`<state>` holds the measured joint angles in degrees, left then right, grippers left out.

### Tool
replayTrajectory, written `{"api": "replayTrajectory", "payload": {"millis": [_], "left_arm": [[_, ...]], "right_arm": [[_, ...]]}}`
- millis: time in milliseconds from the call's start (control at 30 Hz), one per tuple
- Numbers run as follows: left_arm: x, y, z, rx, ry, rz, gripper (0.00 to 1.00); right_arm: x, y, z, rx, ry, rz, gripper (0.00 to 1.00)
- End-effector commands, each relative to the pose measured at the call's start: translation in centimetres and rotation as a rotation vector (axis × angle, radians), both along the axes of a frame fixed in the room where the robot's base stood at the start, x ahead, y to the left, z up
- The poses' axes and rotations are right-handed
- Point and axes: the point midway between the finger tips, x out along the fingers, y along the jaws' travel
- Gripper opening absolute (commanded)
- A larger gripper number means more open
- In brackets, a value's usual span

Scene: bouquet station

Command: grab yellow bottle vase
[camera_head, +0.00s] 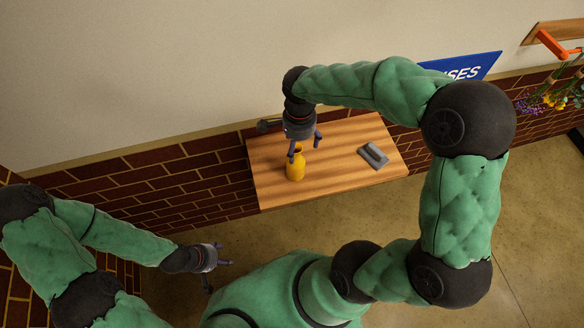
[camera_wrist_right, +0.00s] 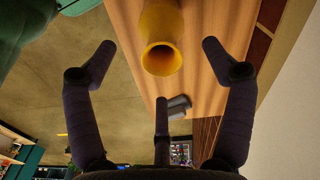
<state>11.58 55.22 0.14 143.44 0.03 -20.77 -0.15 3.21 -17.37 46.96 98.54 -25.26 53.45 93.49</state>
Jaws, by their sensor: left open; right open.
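The yellow bottle vase (camera_head: 296,166) stands upright on a wooden shelf (camera_head: 270,190) against the brick wall. My right gripper (camera_head: 305,150) is open just above the vase in the head view, with its fingers close to the vase's neck. In the right wrist view the vase (camera_wrist_right: 161,45) shows its round mouth, between and beyond the spread fingers of the right gripper (camera_wrist_right: 155,75). No finger is seen closed on it. My left gripper (camera_head: 222,272) is open and empty, low at the left, away from the shelf.
A grey object (camera_head: 373,155) lies on the right part of the shelf. A blue sign (camera_head: 465,66) is on the wall behind my right arm. Flowers (camera_head: 560,95) hang near an orange bracket (camera_head: 551,44) at the far right. The shelf between vase and grey object is clear.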

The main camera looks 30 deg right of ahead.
Motion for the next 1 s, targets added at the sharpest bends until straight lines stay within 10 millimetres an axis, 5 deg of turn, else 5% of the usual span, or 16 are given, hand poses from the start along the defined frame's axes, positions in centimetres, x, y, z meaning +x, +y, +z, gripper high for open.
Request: {"api": "replayTrajectory", "payload": {"millis": [133, 700, 967, 1000], "left_arm": [[0.0, 0.0, -0.8, 0.0, 0.0, 0.0, 0.59], [0.0, 0.0, -2.8, 0.0, 0.0, 0.001, 0.59], [0.0, 0.0, -2.7, 0.0, 0.0, 0.001, 0.59], [0.0, 0.0, -2.7, 0.0, 0.0, 0.001, 0.59]], "right_arm": [[-0.1, 0.0, -2.6, 0.0, 0.004, -0.001, 0.83], [0.4, 0.5, -8.3, 0.001, 0.002, 0.0, 0.83], [0.4, 0.5, -8.6, 0.0, 0.0, 0.001, 0.83], [0.4, 0.5, -8.5, 0.0, 0.0, 0.001, 0.75]]}}
